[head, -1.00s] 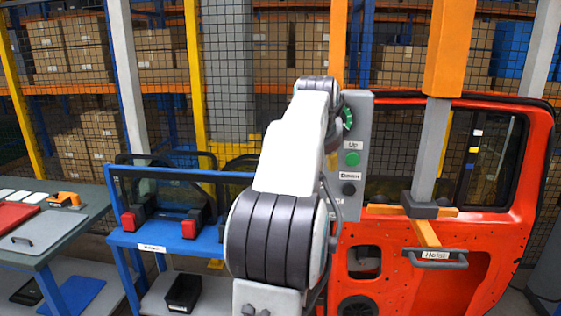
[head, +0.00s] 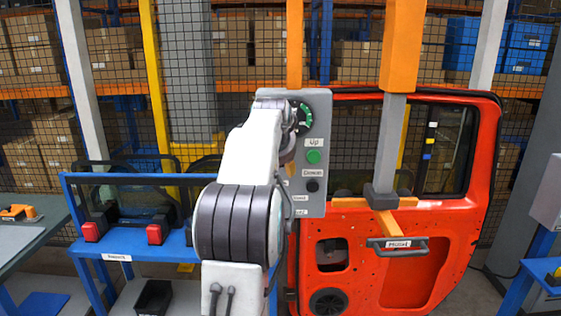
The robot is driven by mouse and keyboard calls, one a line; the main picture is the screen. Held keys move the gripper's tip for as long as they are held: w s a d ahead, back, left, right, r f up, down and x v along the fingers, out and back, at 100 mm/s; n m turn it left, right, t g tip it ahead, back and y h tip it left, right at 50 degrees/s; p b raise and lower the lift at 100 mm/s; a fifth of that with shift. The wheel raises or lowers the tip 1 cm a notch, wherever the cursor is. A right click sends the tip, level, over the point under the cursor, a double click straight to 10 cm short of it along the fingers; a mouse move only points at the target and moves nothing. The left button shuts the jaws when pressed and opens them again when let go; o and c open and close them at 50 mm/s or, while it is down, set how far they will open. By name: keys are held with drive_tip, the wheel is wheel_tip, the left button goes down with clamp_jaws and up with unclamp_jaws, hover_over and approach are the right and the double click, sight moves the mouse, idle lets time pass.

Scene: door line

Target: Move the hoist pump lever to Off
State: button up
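A grey control panel (head: 318,200) stands upright just right of my arm in the head view. It has a round gauge with a green band (head: 306,118) at the top, a green button (head: 313,157) under an "Up" label, and a black button (head: 312,186) under a second label. Smaller labels sit lower down. The hoist pump lever cannot be made out; my arm covers the panel's left part. My gripper is hidden behind my own arm, so its fingers do not show.
A red-orange car door (head: 462,210) hangs from the hoist's orange and grey column (head: 392,130), with a labelled handle (head: 398,246). A blue rack (head: 125,250) holding dark-framed parts stands left. A workbench (head: 30,235) is at far left. A mesh fence and shelves lie behind.

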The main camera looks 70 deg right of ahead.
drive_tip(key=shift+o, duration=0.3)
drive_tip(key=shift+d+f, duration=0.15)
clamp_jaws()
idle(0.3)
